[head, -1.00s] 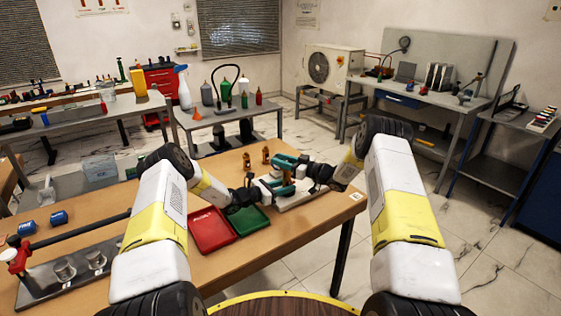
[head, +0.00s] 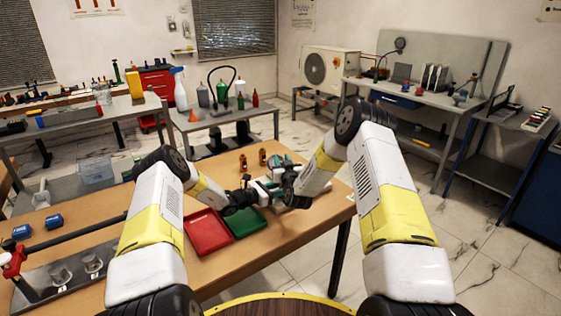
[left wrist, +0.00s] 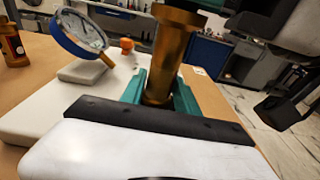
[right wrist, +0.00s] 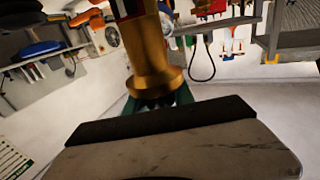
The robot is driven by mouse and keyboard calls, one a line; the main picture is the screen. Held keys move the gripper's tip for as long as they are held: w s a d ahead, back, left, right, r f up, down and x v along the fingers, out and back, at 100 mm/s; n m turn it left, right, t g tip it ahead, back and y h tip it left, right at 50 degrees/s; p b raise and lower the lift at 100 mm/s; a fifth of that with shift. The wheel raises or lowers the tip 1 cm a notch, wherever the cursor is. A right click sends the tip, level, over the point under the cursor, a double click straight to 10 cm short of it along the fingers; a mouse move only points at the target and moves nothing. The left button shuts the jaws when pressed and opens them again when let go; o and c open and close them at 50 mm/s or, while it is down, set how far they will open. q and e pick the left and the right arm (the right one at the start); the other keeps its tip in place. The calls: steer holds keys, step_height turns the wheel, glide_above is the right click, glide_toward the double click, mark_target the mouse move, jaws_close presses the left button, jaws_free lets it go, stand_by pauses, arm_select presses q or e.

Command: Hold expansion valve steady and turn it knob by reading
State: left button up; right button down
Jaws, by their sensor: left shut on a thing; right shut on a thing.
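The expansion valve is a brass body (left wrist: 172,60), upright in the left wrist view with a wide flange on top. My left gripper (left wrist: 158,95) is shut on it, with teal fingers at both sides. In the right wrist view a brass part with a flared end (right wrist: 150,65) stands between the teal fingers of my right gripper (right wrist: 158,103), which is shut on it. A blue-rimmed round gauge (left wrist: 82,33) sits beside the valve, tilted in that picture; its reading is too small to tell. In the head view the grippers hide most of the valve.
A red tray (head: 207,232) and a green tray (head: 246,225) lie in front of the grippers on the wooden table (head: 300,232). Two small amber-brown items (head: 262,157) stand behind. Blue items (head: 53,221) and a dark rig plate (head: 62,284) are at the left.

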arm_select(q)
steer(key=shift+s+d, duration=0.1)
arm_select(e)
steer(key=shift+d+r+m+h, duration=0.1)
steer(key=shift+d+m+h, duration=0.15)
steer(key=shift+m+h, duration=1)
steer(key=shift+h, duration=0.55)
steer(key=c, duration=1.1)
jaws_free()
steer(key=shift+o, duration=0.2)
steer(key=s, duration=1.2)
steer(key=shift+d, duration=0.25)
arm_select(q)
steer(key=o, duration=1.1)
steer(key=shift+c, duration=0.2)
